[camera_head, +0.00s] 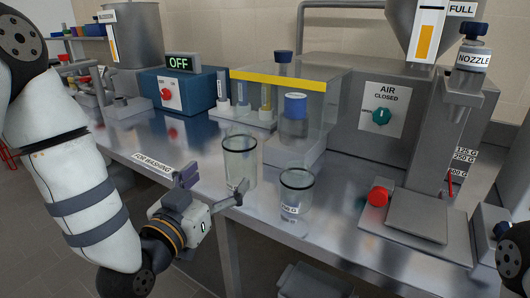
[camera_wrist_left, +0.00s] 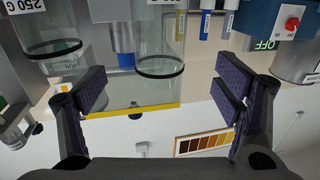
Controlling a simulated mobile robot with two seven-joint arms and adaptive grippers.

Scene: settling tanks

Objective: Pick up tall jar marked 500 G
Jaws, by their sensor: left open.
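A tall clear glass jar (camera_head: 240,160) with a dark rim stands on the metal bench. It also shows in the left wrist view (camera_wrist_left: 160,40), which sees the scene upside down. No 500 G mark is readable on it. A second glass jar (camera_head: 297,196) stands to its right, nearer the bench edge; in the left wrist view this jar (camera_wrist_left: 52,40) has a 250 G label. My left gripper (camera_head: 215,182) is open and empty at the near side of the tall jar, with its fingers (camera_wrist_left: 160,92) spread wider than the jar. My right gripper is not in view.
Behind the jars is a clear case (camera_head: 285,82) with a yellow top edge and a blue-capped container. A grey dosing machine (camera_head: 415,215) with a red button stands right. A blue box (camera_head: 180,92) with an OFF display stands back left. A FOR WASHING label (camera_head: 153,163) lies on the bench.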

